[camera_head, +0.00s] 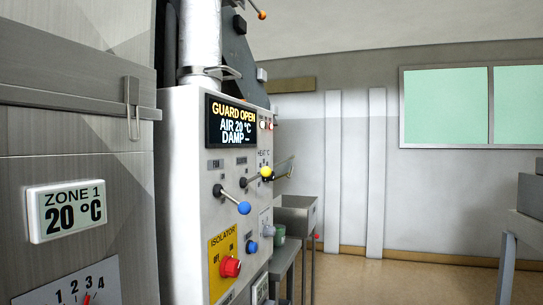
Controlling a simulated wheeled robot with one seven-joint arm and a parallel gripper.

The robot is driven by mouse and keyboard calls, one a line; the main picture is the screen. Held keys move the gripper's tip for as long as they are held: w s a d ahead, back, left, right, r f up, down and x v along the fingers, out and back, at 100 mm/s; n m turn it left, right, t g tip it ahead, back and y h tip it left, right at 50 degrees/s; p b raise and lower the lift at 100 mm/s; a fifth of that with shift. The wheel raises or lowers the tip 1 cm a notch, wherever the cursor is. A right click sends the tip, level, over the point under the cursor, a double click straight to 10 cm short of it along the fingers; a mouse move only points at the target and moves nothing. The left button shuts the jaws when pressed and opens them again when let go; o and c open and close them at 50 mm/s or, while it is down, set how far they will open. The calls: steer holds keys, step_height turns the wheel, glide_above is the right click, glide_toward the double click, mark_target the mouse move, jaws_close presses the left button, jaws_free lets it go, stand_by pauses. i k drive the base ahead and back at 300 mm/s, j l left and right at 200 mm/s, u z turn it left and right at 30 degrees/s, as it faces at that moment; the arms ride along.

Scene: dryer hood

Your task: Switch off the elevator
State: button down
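A pale control panel (187,155) stands left of centre, seen at a slant. Its dark display (232,123) reads GUARD OPEN, AIR 20 °C, DAMP --. Below it are a lever with a blue ball knob (244,208) and a lever with a yellow ball knob (266,172). A small plate above the blue lever seems to read FAN; the plate near the yellow lever is too small to read. A red rotary knob (230,267) sits on a yellow plate (219,250) marked ISOLATOR, OFF and ON. I cannot tell which control is the elevator's. My gripper is not in view.
A metal cabinet (80,140) with a ZONE 1 20 °C display (66,210) fills the near left. A grey metal bin (297,215) on a stand is beyond the panel. A grey bench (520,225) is at the right edge. The floor between is clear.

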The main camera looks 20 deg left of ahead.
mark_target(266, 171)
steer(key=i+l+u, duration=0.2)
steer(key=i, duration=0.25)
steer(key=i+u, duration=0.25)
steer(key=i, duration=0.2)
steer(key=i+l+u, duration=0.2)
steer(key=i, duration=0.2)
